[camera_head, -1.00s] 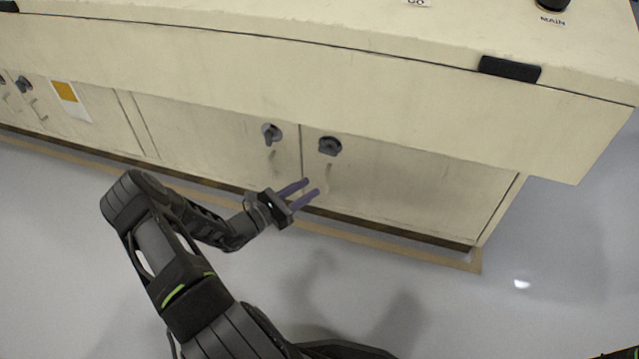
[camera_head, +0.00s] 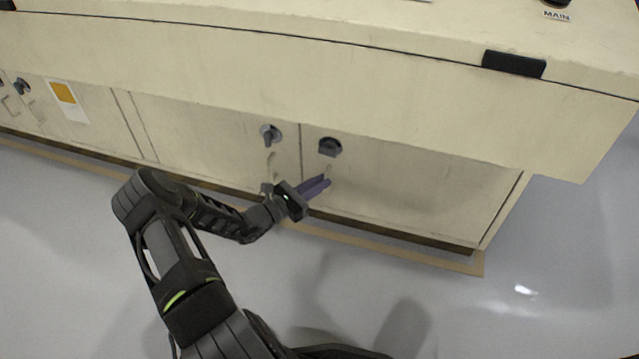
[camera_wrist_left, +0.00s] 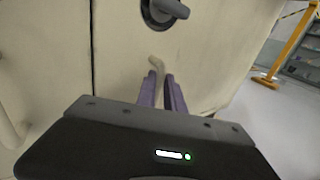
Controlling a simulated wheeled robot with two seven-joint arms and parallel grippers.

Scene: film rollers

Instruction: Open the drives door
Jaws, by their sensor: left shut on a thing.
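The cream cabinet has a right-hand door (camera_head: 420,185) with a dark rotary latch (camera_head: 330,147) near its left edge. Below the latch is a slim cream pull handle (camera_wrist_left: 157,68), seen best in the left wrist view. My left gripper (camera_head: 322,185) is at this handle, its purple fingers shut on it, one finger on each side. The fingers hide the handle's lower part. The door looks closed, flush beside the seam with its left neighbour. I cannot read a label on the door. My right gripper is not in view.
The neighbouring left door (camera_head: 215,140) has its own latch (camera_head: 270,134) and handle close to my gripper. The cabinet's upper body overhangs the doors. Grey floor (camera_head: 560,260) in front and to the right is clear. A yellow post (camera_wrist_left: 290,45) stands beyond.

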